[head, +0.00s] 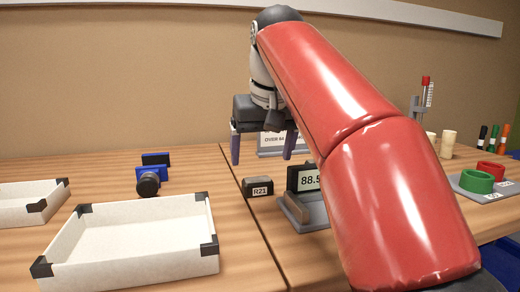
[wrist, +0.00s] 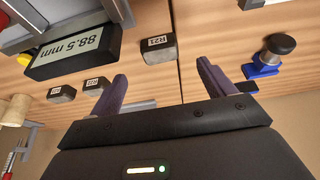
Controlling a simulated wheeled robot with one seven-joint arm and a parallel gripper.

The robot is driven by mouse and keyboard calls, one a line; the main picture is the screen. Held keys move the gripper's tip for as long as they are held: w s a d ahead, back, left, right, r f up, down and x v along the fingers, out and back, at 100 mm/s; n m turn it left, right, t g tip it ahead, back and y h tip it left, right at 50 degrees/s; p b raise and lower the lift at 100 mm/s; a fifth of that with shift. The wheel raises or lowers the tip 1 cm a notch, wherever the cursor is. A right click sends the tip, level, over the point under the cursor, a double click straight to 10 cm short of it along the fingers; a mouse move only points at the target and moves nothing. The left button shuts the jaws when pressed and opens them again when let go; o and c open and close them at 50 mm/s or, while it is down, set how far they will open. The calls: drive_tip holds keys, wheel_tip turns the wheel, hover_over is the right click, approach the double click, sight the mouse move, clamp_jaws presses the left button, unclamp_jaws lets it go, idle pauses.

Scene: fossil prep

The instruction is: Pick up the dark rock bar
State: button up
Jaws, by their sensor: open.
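A dark rock bar labelled R21 (head: 258,187) lies on the wooden table, just left of the gauge. In the wrist view the same R21 bar (wrist: 158,50) lies ahead of the gap between my fingers, apart from them. Two similar dark blocks with labels, one at the left (wrist: 62,93) and one beside my finger (wrist: 97,84), show in the wrist view; their labels are hard to read. My gripper (head: 263,150) is open and empty, raised above the table and behind the R21 bar in the head view.
A gauge (head: 302,180) reading 88.5 in the head view holds a brownish bar. A white tray (head: 130,275) with dark corners stands front left, another (head: 25,220) beyond it. A blue stand with a dark knob (head: 148,183) is left. Green and red rings (head: 476,182) sit right.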

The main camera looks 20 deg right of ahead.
sight(257, 180)
drive_tip(key=shift+f, duration=0.15)
drive_tip(key=b+x, duration=0.2)
drive_tip(key=x, duration=0.5)
drive_tip(key=shift+w+f, duration=0.15)
drive_tip(key=shift+f, duration=0.15)
drive_tip(key=c, duration=1.2)
drive_tip(key=shift+o, duration=0.2)
drive_tip(key=shift+a, duration=0.1)
